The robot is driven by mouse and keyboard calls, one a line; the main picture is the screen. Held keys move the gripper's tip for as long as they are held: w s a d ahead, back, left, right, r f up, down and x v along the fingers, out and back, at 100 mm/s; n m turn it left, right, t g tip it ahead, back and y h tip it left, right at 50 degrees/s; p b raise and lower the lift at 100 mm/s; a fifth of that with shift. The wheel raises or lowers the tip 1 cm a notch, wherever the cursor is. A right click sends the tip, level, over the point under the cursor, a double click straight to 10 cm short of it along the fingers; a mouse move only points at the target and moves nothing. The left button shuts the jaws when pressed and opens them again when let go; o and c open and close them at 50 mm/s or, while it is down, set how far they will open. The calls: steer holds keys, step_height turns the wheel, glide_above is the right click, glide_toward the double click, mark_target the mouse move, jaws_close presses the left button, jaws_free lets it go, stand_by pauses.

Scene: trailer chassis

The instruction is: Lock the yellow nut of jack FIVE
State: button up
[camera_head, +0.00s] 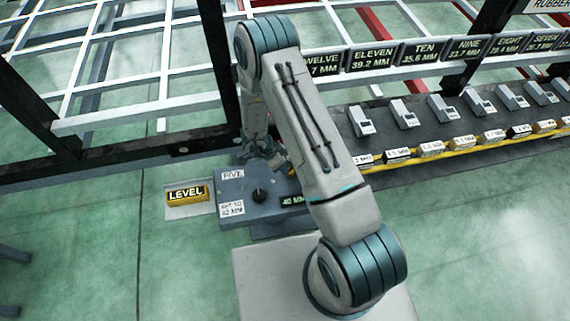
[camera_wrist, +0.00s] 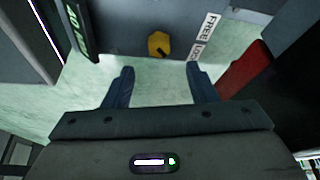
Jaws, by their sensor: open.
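The jack FIVE box (camera_head: 245,186) stands on the floor left of centre in the head view, with a "SET TO 42 MM" label, a black knob (camera_head: 258,195) and a display (camera_head: 293,200) that seems to read 40 MM. In the wrist view the yellow nut (camera_wrist: 157,42) sits on the grey jack face, with a dark pointer slanting to its lower right. A FREE/LOCK label (camera_wrist: 207,32) is to its right. My gripper (camera_wrist: 160,78) is open and empty, its blue fingers short of the nut, which lies ahead between them. In the head view my arm mostly hides the gripper.
A yellow LEVEL block (camera_head: 187,194) lies left of the jack. A dark bench (camera_head: 430,120) with several grey devices and labelled blocks runs right. The trailer frame (camera_head: 100,155) stands behind. In the wrist view, a red part (camera_wrist: 243,80) is close to the right finger.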

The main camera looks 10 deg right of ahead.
steer(key=p+v, duration=0.1)
steer(key=v, duration=0.4)
steer(key=shift+a+r, duration=0.1)
steer(key=shift+r, duration=0.2)
